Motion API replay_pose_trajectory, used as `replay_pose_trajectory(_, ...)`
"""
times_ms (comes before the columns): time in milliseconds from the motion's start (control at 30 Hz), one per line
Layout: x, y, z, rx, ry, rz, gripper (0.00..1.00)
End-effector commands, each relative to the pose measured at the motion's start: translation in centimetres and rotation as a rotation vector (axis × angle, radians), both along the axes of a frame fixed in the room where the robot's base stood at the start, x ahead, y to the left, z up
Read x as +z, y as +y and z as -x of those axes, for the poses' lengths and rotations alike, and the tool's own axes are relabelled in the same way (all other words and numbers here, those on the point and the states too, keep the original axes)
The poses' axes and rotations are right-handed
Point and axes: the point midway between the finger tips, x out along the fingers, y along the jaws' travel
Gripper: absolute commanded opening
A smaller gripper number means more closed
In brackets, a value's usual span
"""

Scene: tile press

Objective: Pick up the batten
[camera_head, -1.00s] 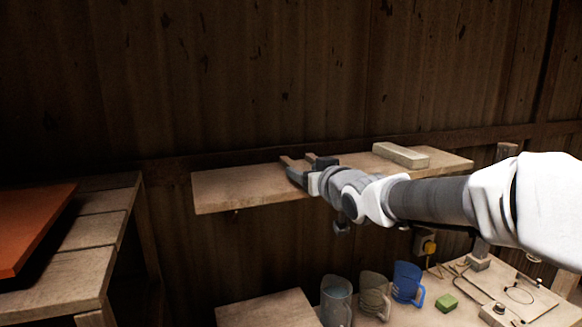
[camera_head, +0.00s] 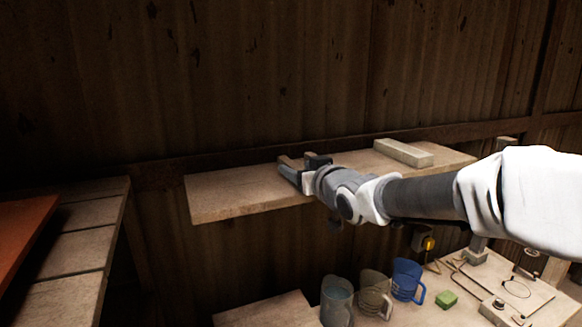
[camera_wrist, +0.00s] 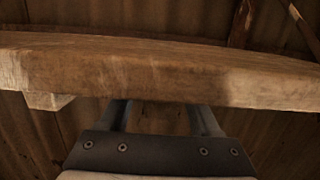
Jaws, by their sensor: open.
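The bases of both fingers show apart there.
A pale block (camera_head: 403,152) lies on the shelf to the right. Below stand a grey mug (camera_head: 336,303), a beige mug (camera_head: 374,293), a blue mug (camera_head: 407,281) and a green block (camera_head: 446,299). A slatted bench (camera_head: 75,250) with an orange panel (camera_head: 20,235) is at left.

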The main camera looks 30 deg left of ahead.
Motion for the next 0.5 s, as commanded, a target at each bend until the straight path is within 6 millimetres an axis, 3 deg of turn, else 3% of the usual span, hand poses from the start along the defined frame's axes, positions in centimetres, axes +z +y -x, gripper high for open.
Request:
replay_pose_trajectory(333,-0.09,-0.07,-0.03,0.0,0.0,0.0,0.62)
replay_pose_trajectory(500,-0.09,-0.06,-0.03,0.0,0.0,0.0,0.31)
